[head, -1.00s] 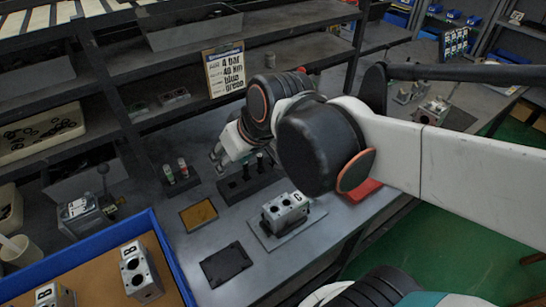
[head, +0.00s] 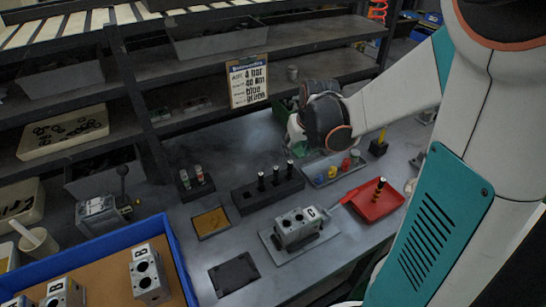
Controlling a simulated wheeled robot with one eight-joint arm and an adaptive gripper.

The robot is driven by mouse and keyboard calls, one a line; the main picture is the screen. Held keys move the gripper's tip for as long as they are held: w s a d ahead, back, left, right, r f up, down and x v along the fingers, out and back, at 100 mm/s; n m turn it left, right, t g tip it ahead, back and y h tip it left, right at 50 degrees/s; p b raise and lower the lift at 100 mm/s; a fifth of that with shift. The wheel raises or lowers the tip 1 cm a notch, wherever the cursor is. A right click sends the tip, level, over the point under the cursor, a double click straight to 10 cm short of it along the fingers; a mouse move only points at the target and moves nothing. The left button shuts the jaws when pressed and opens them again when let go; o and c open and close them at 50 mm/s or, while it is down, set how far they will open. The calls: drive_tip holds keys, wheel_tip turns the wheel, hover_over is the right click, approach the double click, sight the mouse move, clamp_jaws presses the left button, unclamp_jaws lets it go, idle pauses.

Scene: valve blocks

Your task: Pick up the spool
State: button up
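Several dark spools stand upright in a black rack (head: 240,202) on the bench; one spool (head: 262,182) is at its left end. Another dark spool (head: 380,187), with a light band, stands in the red tray (head: 368,208) at the right. A grey valve block marked C (head: 299,228) sits on a grey plate right of centre, its bores open on top. My gripper (head: 298,148) is beyond the rack, near the tray of coloured pieces. My wrist mostly hides it, so its fingers and anything in them cannot be made out.
A grey tray (head: 318,180) holds small coloured pieces. A blue-rimmed bin (head: 172,245) with blocks marked B is at lower left. A sign (head: 247,82) stands at the back near the shelves. A yellow-topped piece (head: 379,142) stands behind the red tray. My arm covers the right side.

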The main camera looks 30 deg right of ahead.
sight(291, 163)
drive_tip(key=b+x, duration=0.2)
drive_tip(key=x, duration=0.5)
drive_tip(key=shift+f, duration=0.15)
drive_tip(key=shift+b+x, duration=1.45)
drive_tip(key=shift+x, duration=1.15)
drive_tip(key=shift+s+a, duration=0.1)
drive_tip(key=shift+s, duration=0.15)
clamp_jaws()
